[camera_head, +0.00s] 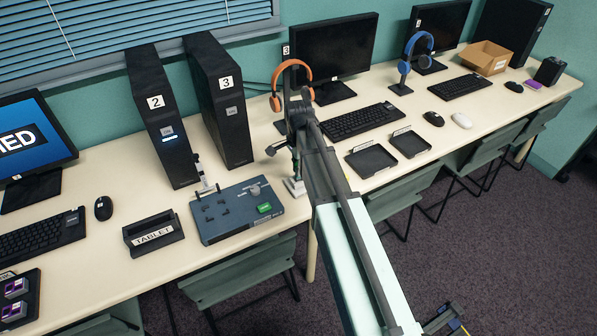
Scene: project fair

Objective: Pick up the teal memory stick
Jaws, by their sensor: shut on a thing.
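My gripper (275,148) is at the end of my arm, above the table (105,268) and in front of the tower computer marked 3 (220,100). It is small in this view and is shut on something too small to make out. I cannot pick out the teal memory stick anywhere in this view. My arm hides part of the table behind and below the gripper.
A dark blue board (225,232) with small fittings and a green block (265,208) lies left of my arm. A black holder labelled TABLET (153,234) is beside it. Two black trays (371,160) lie right. Orange headphones (290,75) hang behind my arm.

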